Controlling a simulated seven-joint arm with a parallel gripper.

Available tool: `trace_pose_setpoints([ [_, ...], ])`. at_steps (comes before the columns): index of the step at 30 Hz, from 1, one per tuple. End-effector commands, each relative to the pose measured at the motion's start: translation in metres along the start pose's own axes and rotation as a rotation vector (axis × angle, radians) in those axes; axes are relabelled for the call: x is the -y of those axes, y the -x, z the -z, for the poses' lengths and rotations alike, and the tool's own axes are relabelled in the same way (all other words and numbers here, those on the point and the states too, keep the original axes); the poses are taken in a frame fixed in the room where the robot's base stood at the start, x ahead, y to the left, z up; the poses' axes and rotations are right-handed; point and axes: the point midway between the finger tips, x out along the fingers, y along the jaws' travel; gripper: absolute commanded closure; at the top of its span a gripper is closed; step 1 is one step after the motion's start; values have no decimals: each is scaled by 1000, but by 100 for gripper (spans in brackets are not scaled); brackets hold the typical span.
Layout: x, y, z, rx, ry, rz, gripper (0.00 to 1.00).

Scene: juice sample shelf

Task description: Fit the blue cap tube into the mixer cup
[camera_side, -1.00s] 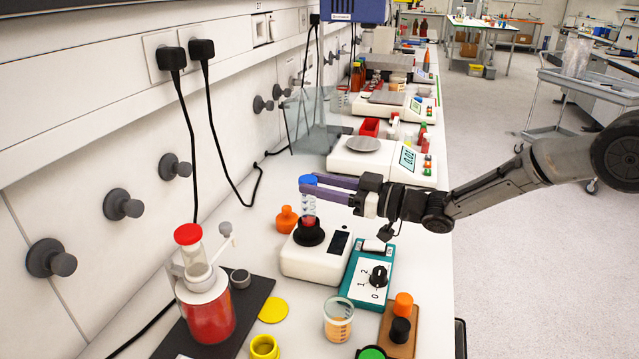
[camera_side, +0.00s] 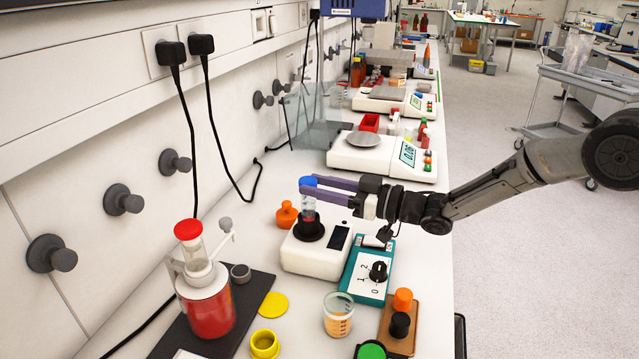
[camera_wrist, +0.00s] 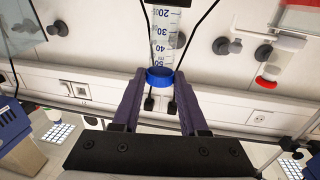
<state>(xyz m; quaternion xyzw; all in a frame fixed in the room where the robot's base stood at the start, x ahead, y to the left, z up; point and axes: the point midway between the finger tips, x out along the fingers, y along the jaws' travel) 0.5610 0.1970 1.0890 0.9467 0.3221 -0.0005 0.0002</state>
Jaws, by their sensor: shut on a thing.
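The blue cap tube (camera_side: 308,203) is clear, with a blue cap and reddish contents low down. It stands about upright over the mixer cup (camera_side: 309,231), a black round holder on a white mixer (camera_side: 317,257). The tube's lower end meets the cup's opening in the side view; I cannot tell how deep it sits. My gripper (camera_side: 306,186) is shut on the tube at its cap, reaching in from the right. In the wrist view the blue cap (camera_wrist: 160,77) lies between my fingertips (camera_wrist: 160,84), with the graduated tube (camera_wrist: 163,40) beyond; the cup is not seen there.
An orange bottle (camera_side: 287,215) stands behind the mixer. A teal dial box (camera_side: 368,275) is close at its right. A red-topped dispenser (camera_side: 205,300) stands front left, and a beaker (camera_side: 338,316) front right. Balances (camera_side: 381,156) line the bench behind.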

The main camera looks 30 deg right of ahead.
Motion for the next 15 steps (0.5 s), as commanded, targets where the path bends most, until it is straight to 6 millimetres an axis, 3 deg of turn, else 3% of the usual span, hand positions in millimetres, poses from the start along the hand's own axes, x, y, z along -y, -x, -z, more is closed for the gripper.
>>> trace_pose_setpoints([
  [6, 0, 0, -1, -1, 1, 0, 100],
  [7, 0, 0, -1, -1, 1, 0, 53],
  [12, 0, 0, -1, -1, 0, 0, 23],
  [15, 0, 0, -1, 0, 0, 0, 22],
])
